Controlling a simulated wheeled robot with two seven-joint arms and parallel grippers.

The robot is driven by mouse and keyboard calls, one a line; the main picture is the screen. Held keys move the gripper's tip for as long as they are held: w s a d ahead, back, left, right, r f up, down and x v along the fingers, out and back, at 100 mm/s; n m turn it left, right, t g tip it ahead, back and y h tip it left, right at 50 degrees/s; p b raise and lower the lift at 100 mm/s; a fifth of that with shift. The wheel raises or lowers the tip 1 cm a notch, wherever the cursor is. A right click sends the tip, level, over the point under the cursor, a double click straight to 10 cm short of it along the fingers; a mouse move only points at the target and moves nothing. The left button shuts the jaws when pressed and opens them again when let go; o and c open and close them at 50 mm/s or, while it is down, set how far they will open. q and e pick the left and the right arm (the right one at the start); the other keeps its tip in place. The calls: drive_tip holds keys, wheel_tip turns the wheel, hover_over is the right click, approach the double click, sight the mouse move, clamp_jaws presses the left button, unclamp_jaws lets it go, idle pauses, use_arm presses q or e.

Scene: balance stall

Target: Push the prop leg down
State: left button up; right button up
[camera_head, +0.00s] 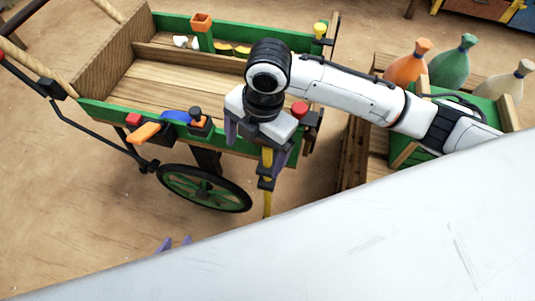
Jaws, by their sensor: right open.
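The prop leg (267,203) is a thin yellow bar with dark fittings, standing roughly upright below the near right corner of the green cart (110,107). My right gripper (256,150) points down at that corner with its purple fingers spread apart. The yellow bar shows beside the right finger; whether they touch I cannot tell. The gripper and wrist hide the leg's top. Two purple tips of my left gripper (174,244) show low in the view, with the rest hidden behind a large white surface.
The cart has a dark wheel (204,189) with green spokes and an orange lever (143,133) on its near side. A green crate (455,115) and several tied sacks stand at the right. Sandy floor left of the wheel is clear.

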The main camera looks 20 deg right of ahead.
sight(268, 156)
drive_tip(key=shift+n+h, duration=0.7)
drive_tip(key=shift+n, duration=0.2)
drive_tip(key=d, duration=0.1)
drive_tip(key=w+d+r, duration=0.2)
drive_tip(key=shift+w+d, duration=0.1)
drive_tip(key=shift+d, duration=0.25)
drive_tip(key=shift+d+f, duration=0.1)
drive_tip(key=shift+f, duration=0.1)
wheel_tip(268, 156, down, 9)
drive_tip(key=shift+b, duration=0.85)
drive_tip(key=shift+f, duration=0.45)
